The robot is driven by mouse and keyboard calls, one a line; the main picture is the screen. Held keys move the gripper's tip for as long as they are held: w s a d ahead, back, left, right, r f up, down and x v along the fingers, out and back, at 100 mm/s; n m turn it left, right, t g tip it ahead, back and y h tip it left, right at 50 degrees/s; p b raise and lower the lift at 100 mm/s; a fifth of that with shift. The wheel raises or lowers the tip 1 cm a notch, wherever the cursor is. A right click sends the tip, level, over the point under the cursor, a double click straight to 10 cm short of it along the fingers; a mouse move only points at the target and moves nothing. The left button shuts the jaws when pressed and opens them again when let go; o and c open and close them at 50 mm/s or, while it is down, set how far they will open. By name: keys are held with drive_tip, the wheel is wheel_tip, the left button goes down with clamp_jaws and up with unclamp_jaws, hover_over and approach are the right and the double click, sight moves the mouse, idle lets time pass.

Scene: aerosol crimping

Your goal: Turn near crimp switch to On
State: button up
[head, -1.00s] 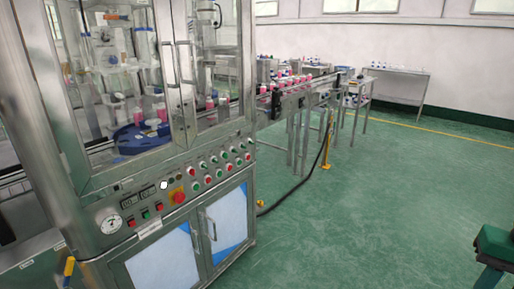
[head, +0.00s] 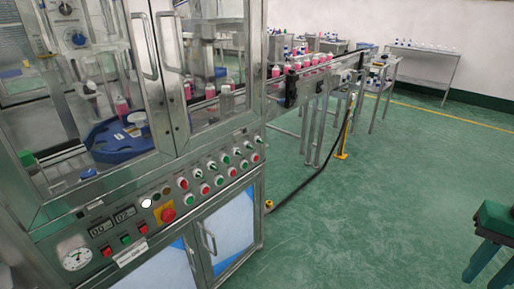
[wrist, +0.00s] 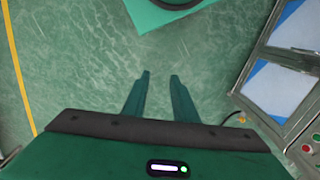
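The crimping machine's control panel (head: 175,205) runs along its front, below the glass doors. Rows of small red, green and black-and-white controls (head: 211,165) sit on its right half. They are too small to tell which is the near crimp switch or how it is set. My gripper (head: 480,277) is at the right edge of the head view, well apart from the panel. In the wrist view, its two green fingers (wrist: 159,84) point at the floor, spread apart with nothing between them. A corner of the panel with red and green buttons (wrist: 311,143) shows at the lower right there.
A red emergency button (head: 167,215) on a yellow plate and a round gauge (head: 77,259) are on the panel's left half. Door handles (head: 145,45) stick out above. A conveyor with pink bottles (head: 318,72) runs behind. A yellow post (head: 345,135) stands on the floor. Green floor (head: 370,200) is clear between.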

drive_tip(key=shift+w+a, duration=0.1)
drive_tip(key=shift+a, duration=0.05)
drive_tip(key=w+a+n+t, duration=0.25)
drive_tip(key=w+n, duration=0.45)
drive_tip(key=w, duration=0.7)
drive_tip(key=n+t+y, duration=0.9)
drive_tip(key=n+y, duration=0.5)
drive_tip(key=n, duration=0.2)
approach(252, 148)
drive_tip(key=x, duration=0.8)
drive_tip(key=shift+w+a+r, duration=0.1)
drive_tip(key=shift+w+a, duration=0.1)
drive_tip(key=shift+a, duration=0.15)
